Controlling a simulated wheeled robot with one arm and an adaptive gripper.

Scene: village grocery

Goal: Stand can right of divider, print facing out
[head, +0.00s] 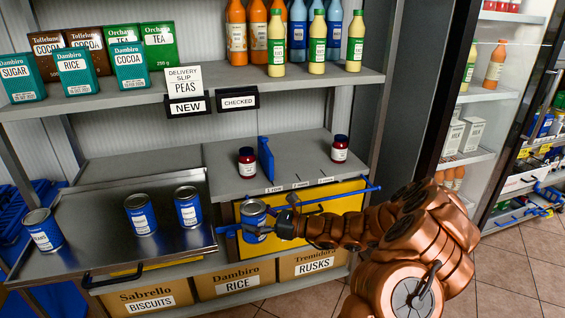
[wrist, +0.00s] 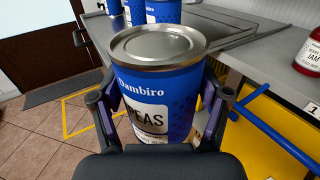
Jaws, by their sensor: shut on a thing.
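My gripper (head: 262,232) is shut on a blue can (head: 253,213) with a silver lid. It holds the can upright in front of the shelf's yellow lower panel, below the shelf edge. In the wrist view the can (wrist: 150,75) stands between the two fingers (wrist: 160,112), and its white label reading "Dambiro PEAS" faces the camera. The blue divider (head: 265,158) stands upright on the grey shelf (head: 300,154), behind and above the can. A red jam jar (head: 247,163) stands left of the divider. Another red jar (head: 339,150) stands farther right, with bare shelf between.
Three more blue cans (head: 140,215) stand on a metal tray (head: 95,250) at left. A blue rail (head: 335,195) runs before the yellow panel (head: 320,207). Numbered labels (head: 297,185) line the shelf edge. An upper shelf (head: 300,77) with bottles and boxes hangs above.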

